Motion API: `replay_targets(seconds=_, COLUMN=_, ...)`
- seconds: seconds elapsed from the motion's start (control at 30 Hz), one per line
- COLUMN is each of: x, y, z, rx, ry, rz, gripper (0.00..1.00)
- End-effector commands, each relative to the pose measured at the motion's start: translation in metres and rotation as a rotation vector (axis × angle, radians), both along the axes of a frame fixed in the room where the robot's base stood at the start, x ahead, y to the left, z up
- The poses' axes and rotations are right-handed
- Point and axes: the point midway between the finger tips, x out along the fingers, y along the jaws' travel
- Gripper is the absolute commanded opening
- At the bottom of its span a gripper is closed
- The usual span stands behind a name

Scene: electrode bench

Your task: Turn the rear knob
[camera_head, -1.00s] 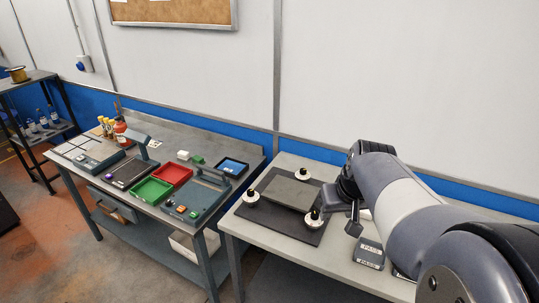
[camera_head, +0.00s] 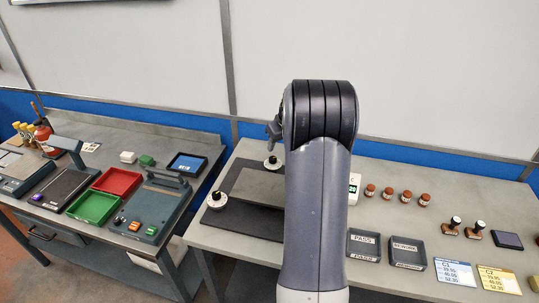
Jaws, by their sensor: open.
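A dark mat (camera_head: 235,222) on the right bench carries a grey plate (camera_head: 258,186) and white-based knobs with black grips. The rear knob (camera_head: 272,162) stands at the back edge of the mat, just left of my arm. Another knob (camera_head: 217,199) is at the mat's left front corner. The third knob is hidden behind my arm. My gripper (camera_head: 273,130) shows only as a small dark part at the left of the wrist, above the rear knob in the picture. It is open and touches no knob that I can see. Most of it is hidden by the arm.
Right of my arm are a small display (camera_head: 354,189), several red-brown capped jars (camera_head: 388,193), PASS (camera_head: 363,244) and REWORK (camera_head: 406,253) trays, and stamps (camera_head: 452,226). The left bench holds a red tray (camera_head: 117,182) and a green tray (camera_head: 92,207).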

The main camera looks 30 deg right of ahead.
Motion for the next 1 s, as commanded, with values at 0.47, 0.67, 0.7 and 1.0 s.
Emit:
replay_targets(seconds=0.47, x=0.029, y=-0.001, z=-0.070, rx=0.001, ry=0.001, rz=0.000, gripper=0.47)
replay_targets(seconds=0.67, x=0.033, y=-0.001, z=-0.080, rx=0.001, ry=0.001, rz=0.000, gripper=0.47)
replay_targets(seconds=0.7, x=0.033, y=-0.001, z=-0.080, rx=0.000, ry=0.001, rz=0.000, gripper=0.47)
replay_targets(seconds=1.0, x=0.033, y=-0.001, z=-0.081, rx=0.000, ry=0.000, rz=0.000, gripper=0.40)
